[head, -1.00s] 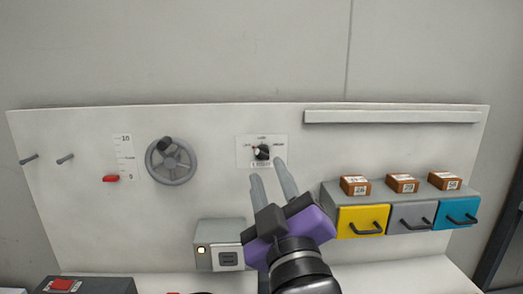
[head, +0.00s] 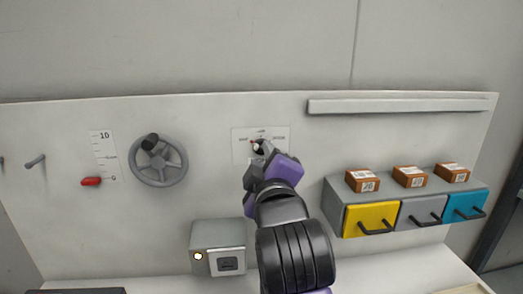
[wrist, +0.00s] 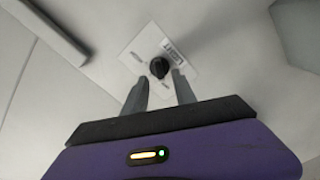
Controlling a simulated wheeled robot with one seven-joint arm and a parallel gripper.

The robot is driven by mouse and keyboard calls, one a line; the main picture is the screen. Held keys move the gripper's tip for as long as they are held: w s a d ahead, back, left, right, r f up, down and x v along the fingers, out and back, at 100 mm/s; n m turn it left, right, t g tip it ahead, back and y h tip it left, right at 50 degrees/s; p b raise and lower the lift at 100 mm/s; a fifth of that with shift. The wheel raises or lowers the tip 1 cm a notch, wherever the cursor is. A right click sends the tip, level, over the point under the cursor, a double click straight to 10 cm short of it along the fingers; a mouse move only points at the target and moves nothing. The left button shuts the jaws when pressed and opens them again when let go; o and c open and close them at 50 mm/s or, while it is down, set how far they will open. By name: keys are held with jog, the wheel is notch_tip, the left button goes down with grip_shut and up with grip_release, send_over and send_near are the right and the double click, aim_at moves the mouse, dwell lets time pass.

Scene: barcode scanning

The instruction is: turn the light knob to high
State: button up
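The light knob (wrist: 159,68) is a small black round knob on a white label plate (wrist: 172,50) on the upright panel. In the wrist view the fingertips lie just short of the knob, one toward each side. I cannot tell whether they touch it. In the head view my gripper (head: 262,150) is right in front of the plate.
A grey handwheel (head: 158,160) and a red slider (head: 91,181) are on the panel at left. A grey box (head: 218,236) with a lit button stands below. Yellow, grey and blue drawers (head: 370,218) with brown boxes (head: 363,181) on top are at right. A ledge (head: 400,105) runs above.

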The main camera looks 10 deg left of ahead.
jog(key=shift+x, duration=1.4)
jog(key=shift+c, duration=0.4)
grip_shut()
